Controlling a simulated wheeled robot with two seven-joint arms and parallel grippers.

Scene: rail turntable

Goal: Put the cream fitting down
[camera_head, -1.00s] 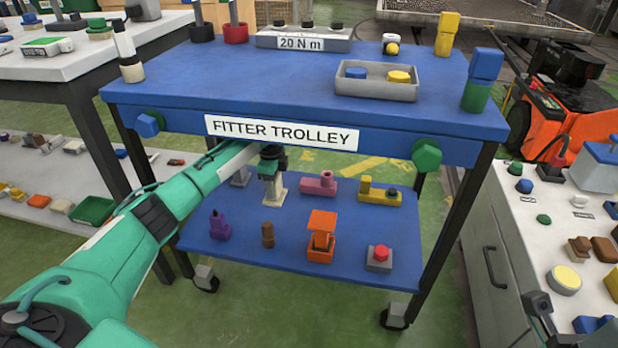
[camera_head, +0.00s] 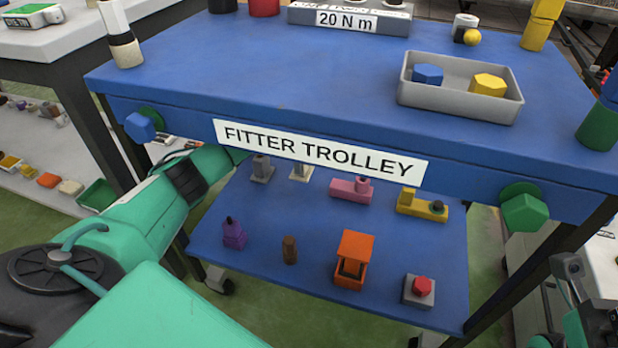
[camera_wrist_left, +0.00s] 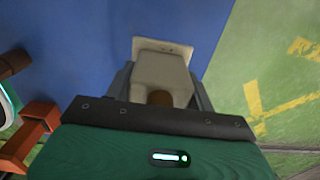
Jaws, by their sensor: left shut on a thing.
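The cream fitting (camera_wrist_left: 163,70) has a square flange and a blocky body. In the left wrist view my left gripper (camera_wrist_left: 163,88) is shut on its body, a grey finger on each side. In the head view only the fitting's lower part (camera_head: 301,173) shows, at the back of the blue lower shelf (camera_head: 315,225) of the trolley. The trolley's top edge and sign hide the rest of it and my left gripper there. The flange is at or very near the shelf; I cannot tell if it touches.
A grey fitting (camera_head: 262,168) stands close left of the cream one, a pink fitting (camera_head: 351,189) to its right. A yellow fitting (camera_head: 422,205), purple piece (camera_head: 233,233), brown peg (camera_head: 289,250), orange piece (camera_head: 354,260) and red-topped block (camera_head: 419,291) also stand there. The trolley top (camera_head: 270,85) overhangs my arm.

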